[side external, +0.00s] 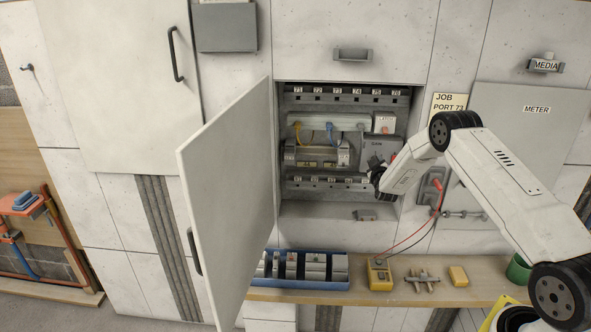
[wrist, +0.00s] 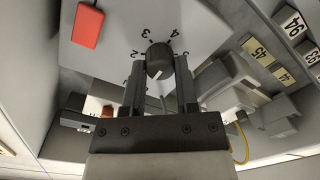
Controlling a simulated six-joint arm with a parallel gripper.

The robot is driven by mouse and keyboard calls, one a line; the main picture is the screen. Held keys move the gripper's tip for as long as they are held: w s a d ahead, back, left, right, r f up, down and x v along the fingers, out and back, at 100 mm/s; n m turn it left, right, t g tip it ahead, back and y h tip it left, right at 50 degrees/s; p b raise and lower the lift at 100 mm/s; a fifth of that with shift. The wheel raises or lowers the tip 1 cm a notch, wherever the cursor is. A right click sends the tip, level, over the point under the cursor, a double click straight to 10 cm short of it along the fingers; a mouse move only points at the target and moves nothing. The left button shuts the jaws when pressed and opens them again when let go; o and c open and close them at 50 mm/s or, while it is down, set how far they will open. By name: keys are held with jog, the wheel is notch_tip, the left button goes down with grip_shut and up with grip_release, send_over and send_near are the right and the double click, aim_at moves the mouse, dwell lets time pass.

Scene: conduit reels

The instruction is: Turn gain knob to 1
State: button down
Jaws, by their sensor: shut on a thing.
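The gain knob (wrist: 159,58) is a dark round knob on a grey panel (wrist: 110,40), with 2, 3 and 4 readable around it. A small white mark shows on the knob's lower part in the wrist view; which number it points to cannot be told. The lower dial numbers are partly hidden by my fingers. My gripper (wrist: 160,68) is shut on the knob, one finger on each side. In the side external view my gripper (side external: 376,174) is at the grey box (side external: 378,148) inside the open cabinet, and it hides the knob.
A red block (wrist: 88,26) sits on the panel near the knob. The open cabinet door (side external: 228,200) stands to the left. Yellow and blue cables (side external: 330,132) hang inside. A blue tray (side external: 300,284) and a yellow meter (side external: 379,275) with leads stand on the ledge below.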

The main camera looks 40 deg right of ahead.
jog(key=shift+c, duration=1.8)
grip_release()
jog(key=shift+s+a, duration=0.1)
jog(key=v, duration=0.7)
jog(key=shift+s+a, duration=0.15)
jog(key=shift+s, duration=0.05)
